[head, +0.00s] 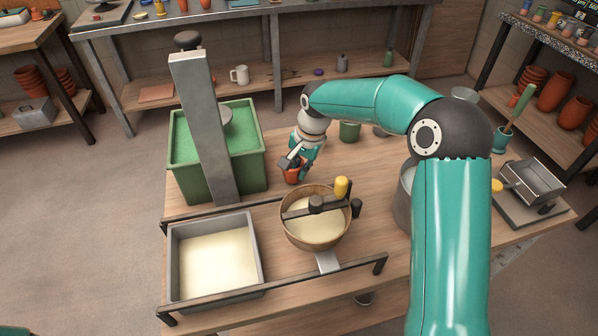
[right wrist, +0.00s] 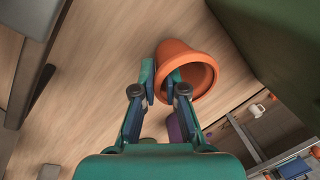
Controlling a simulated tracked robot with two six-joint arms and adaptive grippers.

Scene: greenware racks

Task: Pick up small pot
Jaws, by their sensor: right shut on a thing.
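The small pot (head: 292,176) is orange-brown terracotta. In the head view it is at my right gripper (head: 295,163), over the wooden table between the green tub and the round bowl. In the right wrist view the pot (right wrist: 203,58) is tilted, with its open mouth facing the camera. My right gripper (right wrist: 162,84) is shut on the pot's wall, with one finger outside and the other at the inside of the rim. I cannot tell whether the pot touches the table.
A green tub (head: 180,182) with a grey post (head: 203,120) stands left of the pot. A round bowl (head: 314,240) with a crossbar and a grey tray (head: 172,258) stand in front. A green pot (head: 350,132) is behind on the right.

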